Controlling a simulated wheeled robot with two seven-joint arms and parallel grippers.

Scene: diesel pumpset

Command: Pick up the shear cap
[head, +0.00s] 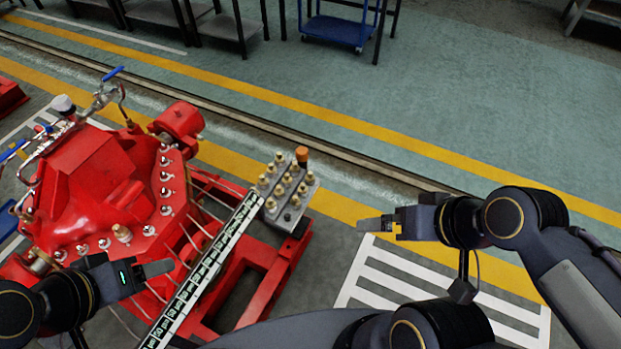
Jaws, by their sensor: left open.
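No part is marked as the shear cap, and I cannot tell for certain which one it is. An orange-brown cap (301,153) stands upright at the back corner of a grey block (279,212) that carries several brass fittings. A small brass cap (122,233) sits on the red pump casing (85,180). My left gripper (165,268) is open, low at the left in front of the casing, a little below the brass cap and apart from it. My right gripper (366,225) is to the right of the grey block, over the floor, and its jaw opening is not clear.
A long dark strip with pale labels (207,270) slopes between my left gripper and the grey block. The red base frame (262,255) lies beneath. Blue-handled valves (112,73) rise at the back left. The floor at the right is clear, with yellow lines and white stripes.

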